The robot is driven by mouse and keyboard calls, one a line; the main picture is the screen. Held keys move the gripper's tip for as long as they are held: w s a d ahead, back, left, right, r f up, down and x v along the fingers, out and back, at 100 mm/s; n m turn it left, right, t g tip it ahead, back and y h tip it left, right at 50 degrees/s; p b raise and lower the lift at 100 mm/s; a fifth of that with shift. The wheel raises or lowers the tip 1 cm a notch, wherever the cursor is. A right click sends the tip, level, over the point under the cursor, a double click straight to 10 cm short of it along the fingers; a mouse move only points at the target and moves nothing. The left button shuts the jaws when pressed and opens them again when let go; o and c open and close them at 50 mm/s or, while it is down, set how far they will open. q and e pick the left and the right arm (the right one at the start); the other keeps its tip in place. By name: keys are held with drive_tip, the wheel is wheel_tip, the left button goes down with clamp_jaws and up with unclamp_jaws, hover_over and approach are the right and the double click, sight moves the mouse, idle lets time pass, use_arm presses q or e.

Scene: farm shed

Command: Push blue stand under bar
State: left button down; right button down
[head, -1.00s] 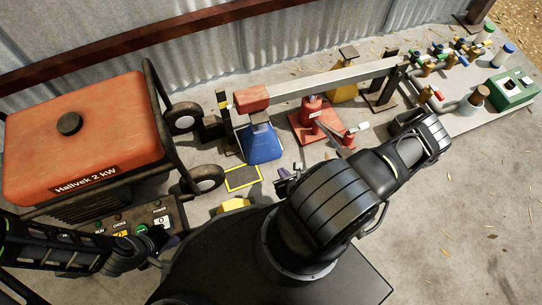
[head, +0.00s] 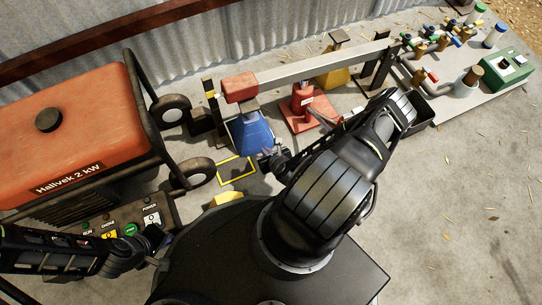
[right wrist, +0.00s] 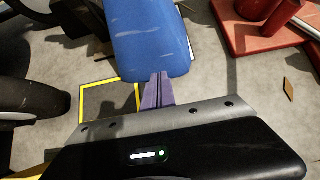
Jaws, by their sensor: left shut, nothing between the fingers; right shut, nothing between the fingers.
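The blue stand (head: 250,134) stands upright just in front of the bar's left end, by the red block (head: 240,87). Its top overlaps the bar's lower edge in the head view, and I cannot tell how far under the bar (head: 325,65) it is. My right gripper (head: 270,158) is shut and empty, low at the stand's near side. In the right wrist view its purple fingertips (right wrist: 158,78) point at the lower edge of the blue stand (right wrist: 150,40); contact is unclear. My left gripper (head: 162,246) is shut and empty by the generator panel.
A yellow floor outline (head: 237,168) lies left of my right gripper. A red jack (head: 302,100) and a yellow stand (head: 334,70) are to the right. The orange generator (head: 70,130) fills the left. A black tray (head: 432,108) sits by the pipe board. Floor at right is clear.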

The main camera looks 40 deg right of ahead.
sight(259, 137)
drive_tip(key=w, duration=0.1)
drive_tip(key=w+d, duration=0.1)
drive_tip(key=shift+w+r, duration=0.1)
drive_tip(key=shift+w, duration=0.2)
drive_tip(key=shift+w+d+b, duration=0.25)
drive_tip(key=shift+w+d, duration=0.05)
drive_tip(key=shift+w, duration=0.65)
drive_tip(key=shift+w+d+b, duration=0.25)
drive_tip(key=shift+w, duration=0.65)
